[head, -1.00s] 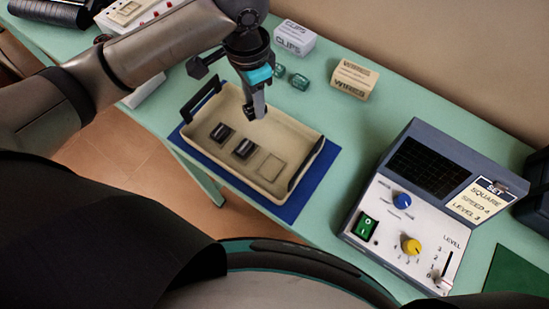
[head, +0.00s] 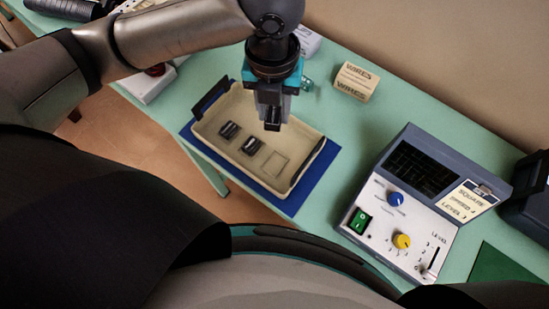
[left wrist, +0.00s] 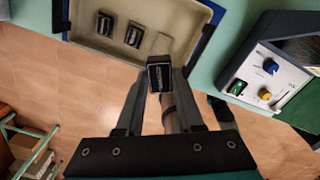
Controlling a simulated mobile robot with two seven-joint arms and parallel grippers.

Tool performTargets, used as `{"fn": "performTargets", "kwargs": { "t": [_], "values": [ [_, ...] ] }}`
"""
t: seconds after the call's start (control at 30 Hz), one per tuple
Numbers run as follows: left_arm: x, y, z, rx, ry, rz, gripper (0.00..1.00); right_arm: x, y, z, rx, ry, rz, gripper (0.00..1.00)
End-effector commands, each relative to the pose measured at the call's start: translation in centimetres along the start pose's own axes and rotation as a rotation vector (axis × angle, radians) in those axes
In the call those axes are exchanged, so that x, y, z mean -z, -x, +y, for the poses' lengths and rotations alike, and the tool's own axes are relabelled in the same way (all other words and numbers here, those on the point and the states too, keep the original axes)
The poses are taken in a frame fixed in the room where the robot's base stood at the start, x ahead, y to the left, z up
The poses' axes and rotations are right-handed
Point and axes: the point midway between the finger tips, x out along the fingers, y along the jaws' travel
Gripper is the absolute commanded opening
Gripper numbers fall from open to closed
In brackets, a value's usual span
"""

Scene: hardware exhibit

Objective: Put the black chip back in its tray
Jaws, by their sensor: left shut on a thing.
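My left gripper (head: 272,122) is shut on a black chip, which shows between the fingertips in the left wrist view (left wrist: 159,76). It holds the chip above the far side of the cream tray (head: 305,140). Two other black chips, one at the left (head: 229,130) and one in the middle (head: 251,146), lie in the tray. To their right is an empty outlined square (head: 276,164) on the tray floor. In the left wrist view the held chip partly covers the area near this square. My right gripper is not in view.
The tray has dark end handles and sits on a blue mat (head: 316,184). A WIRES box (head: 355,82) stands behind it. A device with a screen and knobs (head: 408,200) stands to the right. Green table is clear between them.

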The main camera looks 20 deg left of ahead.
Motion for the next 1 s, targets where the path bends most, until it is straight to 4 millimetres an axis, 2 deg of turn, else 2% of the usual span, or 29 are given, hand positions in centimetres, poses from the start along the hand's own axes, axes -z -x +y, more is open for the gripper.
{"fn": "performTargets", "kwargs": {
  "t": [0.1, 0.2, 0.33, 0.43, 0.57, 0.9, 1.0],
  "values": [
    [0.6, 0.9, -0.2, -0.002, -0.213, 0.001, 0.0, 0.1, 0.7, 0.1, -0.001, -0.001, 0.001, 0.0],
    [0.9, 1.2, -0.3, -0.004, -0.346, 0.001, 0.0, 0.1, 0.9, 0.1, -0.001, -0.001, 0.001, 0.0],
    [1.2, 1.4, -0.4, -0.005, -0.45, 0.003, 0.0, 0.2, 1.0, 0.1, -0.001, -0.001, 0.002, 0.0],
    [1.4, 0.6, -0.4, -0.005, -0.48, 0.007, 0.0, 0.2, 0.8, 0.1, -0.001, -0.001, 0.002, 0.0],
    [1.5, -2.2, -0.3, -0.006, -0.484, 0.01, 0.0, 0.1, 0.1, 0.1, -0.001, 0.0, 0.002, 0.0],
    [1.5, -11.3, -0.2, -0.007, -0.48, 0.008, 0.0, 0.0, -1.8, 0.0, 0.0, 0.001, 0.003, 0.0],
    [1.5, -13.1, -0.3, -0.006, -0.482, 0.006, 0.0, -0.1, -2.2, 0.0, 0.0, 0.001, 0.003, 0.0]
  ]
}}
